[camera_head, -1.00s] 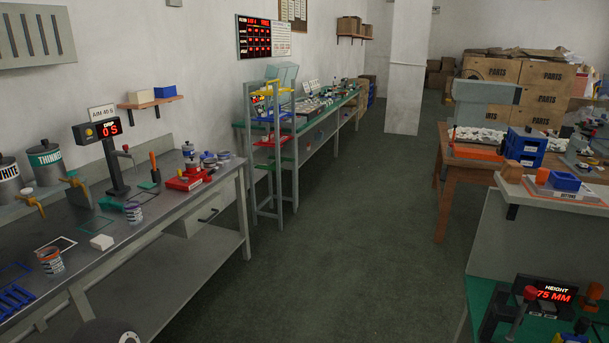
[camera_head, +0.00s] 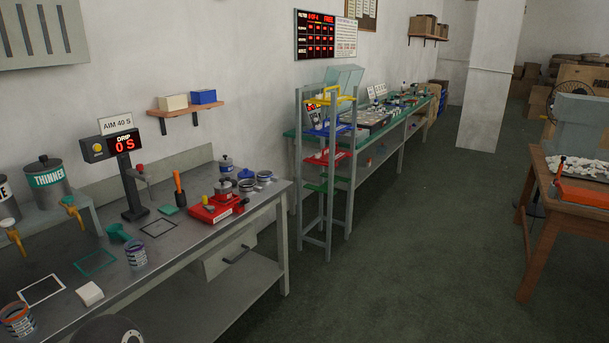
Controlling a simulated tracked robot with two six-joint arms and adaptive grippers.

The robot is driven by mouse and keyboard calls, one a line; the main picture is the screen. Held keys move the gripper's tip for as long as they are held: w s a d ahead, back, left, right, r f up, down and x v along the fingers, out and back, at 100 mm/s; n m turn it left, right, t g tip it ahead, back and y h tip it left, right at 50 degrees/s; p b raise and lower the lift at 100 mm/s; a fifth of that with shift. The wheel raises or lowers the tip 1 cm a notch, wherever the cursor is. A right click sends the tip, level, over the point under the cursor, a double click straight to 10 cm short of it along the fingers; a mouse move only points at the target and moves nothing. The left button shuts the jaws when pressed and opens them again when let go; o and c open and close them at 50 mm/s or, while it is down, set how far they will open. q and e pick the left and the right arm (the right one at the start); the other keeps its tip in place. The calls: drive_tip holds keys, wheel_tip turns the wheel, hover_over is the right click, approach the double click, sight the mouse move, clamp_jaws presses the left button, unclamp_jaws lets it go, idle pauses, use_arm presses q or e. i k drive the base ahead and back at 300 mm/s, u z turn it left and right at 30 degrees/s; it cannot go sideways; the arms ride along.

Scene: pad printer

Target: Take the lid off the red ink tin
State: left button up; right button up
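A second small tin with a purple and white label (camera_head: 136,252) stands further along the bench. Neither of my grippers is in view; only a dark round part of mine shows at the bottom edge.
The grey bench (camera_head: 180,240) also holds a white block (camera_head: 89,293), a drip timer (camera_head: 125,143), a thinner can (camera_head: 48,184) and a red device (camera_head: 212,210). A stepped rack (camera_head: 328,180) stands beyond.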

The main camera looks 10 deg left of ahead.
sight(222, 184)
drive_tip(key=u, duration=0.15)
drive_tip(key=i, duration=1.5)
drive_tip(key=u, duration=0.3)
drive_tip(key=i, duration=1.25)
drive_tip(key=u, duration=0.15)
